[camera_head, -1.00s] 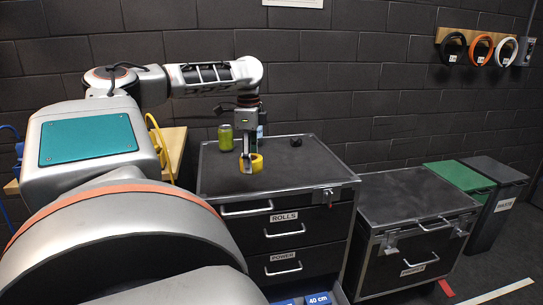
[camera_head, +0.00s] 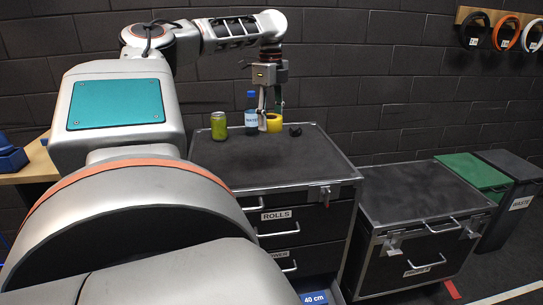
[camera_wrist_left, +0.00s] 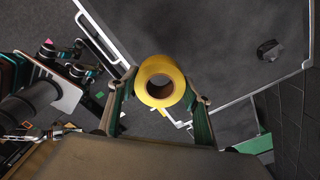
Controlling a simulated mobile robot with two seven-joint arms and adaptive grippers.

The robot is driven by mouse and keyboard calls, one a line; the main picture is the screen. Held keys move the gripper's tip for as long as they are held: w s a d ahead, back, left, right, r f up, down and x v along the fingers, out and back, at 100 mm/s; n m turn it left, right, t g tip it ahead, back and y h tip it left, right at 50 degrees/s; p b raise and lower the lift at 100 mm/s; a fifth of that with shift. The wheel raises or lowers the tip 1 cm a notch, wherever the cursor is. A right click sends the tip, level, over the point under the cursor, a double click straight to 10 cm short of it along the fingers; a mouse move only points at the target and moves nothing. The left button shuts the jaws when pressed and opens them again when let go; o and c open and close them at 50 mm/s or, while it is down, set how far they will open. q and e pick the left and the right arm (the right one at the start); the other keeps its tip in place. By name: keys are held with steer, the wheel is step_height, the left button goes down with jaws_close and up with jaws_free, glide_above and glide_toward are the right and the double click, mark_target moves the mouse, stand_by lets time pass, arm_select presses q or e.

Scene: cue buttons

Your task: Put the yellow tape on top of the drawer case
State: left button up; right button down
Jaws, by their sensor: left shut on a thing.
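The yellow tape (camera_head: 274,122) is a roll held by my left gripper (camera_head: 270,121) over the back part of the drawer case (camera_head: 262,164). The case is black with a dark top, metal edges and drawers labelled ROLLS and POWER. In the left wrist view the tape (camera_wrist_left: 160,66) sits between the two fingers of the left gripper (camera_wrist_left: 160,88), which is shut on it, with its hole facing the camera. I cannot tell exactly how high the tape is above the top. My right gripper is not in view.
A green can (camera_head: 218,126), a blue-capped water bottle (camera_head: 251,114) and a small black object (camera_head: 295,130) stand along the back of the case top. Its middle and front are clear. A lower black case (camera_head: 420,195) and green (camera_head: 470,170) and dark bins (camera_head: 512,190) stand to the right.

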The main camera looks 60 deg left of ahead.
arm_select(q)
steer(key=b, duration=0.1)
glide_above(271, 170)
step_height(271, 170, down, 10)
steer(key=shift+r, duration=0.2)
steer(key=shift+f, duration=2.55)
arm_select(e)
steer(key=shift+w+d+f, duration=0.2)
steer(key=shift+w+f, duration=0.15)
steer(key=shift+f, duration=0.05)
arm_select(q)
steer(key=shift+f, duration=0.2)
steer(key=o, duration=1.1)
